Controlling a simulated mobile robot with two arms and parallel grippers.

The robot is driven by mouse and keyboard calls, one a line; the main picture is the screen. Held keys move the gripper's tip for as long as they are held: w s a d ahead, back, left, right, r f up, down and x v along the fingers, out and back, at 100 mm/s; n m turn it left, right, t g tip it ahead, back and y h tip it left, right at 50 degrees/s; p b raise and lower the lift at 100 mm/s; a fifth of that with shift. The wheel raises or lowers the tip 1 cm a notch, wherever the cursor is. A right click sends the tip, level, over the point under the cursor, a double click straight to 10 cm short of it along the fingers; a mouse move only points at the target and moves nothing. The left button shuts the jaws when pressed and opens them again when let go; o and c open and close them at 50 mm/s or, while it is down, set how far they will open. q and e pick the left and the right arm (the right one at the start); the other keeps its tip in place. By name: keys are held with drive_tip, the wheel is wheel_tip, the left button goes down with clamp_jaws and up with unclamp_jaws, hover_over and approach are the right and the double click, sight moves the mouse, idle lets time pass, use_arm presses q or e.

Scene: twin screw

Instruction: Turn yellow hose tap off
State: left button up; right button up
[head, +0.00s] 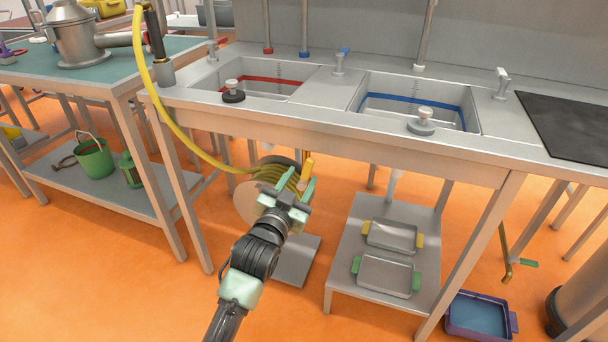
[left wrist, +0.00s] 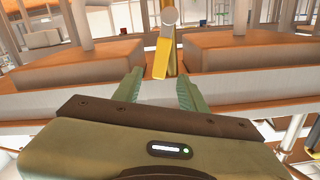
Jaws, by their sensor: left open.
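The yellow tap handle (head: 307,168) shows below the front edge of the sink counter, beside the yellow hose reel (head: 280,184). In the left wrist view the yellow tap handle (left wrist: 162,58) hangs from a round grey knob, a little beyond the fingertips and between them in the picture. My left gripper (head: 291,186) is open, its green fingers pointing up toward the handle. It also shows in the left wrist view (left wrist: 158,84) with nothing between the fingers. I cannot tell whether a finger touches the handle. My right gripper is not in view.
The counter's front edge (head: 330,124) lies just above the gripper. A yellow hose (head: 152,94) loops down on the left past a metal shelf table. A low stand (head: 344,258) with trays is to the right. Open orange floor (head: 150,285) lies at the lower left.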

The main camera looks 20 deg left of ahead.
sight(308, 167)
use_arm(q)
drive_tip(key=shift+w+d, duration=0.1)
drive_tip(key=shift+w, duration=2.05)
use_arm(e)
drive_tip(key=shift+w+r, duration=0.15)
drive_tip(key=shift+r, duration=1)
use_arm(q)
clamp_jaws()
drive_tip(key=shift+f, duration=0.1)
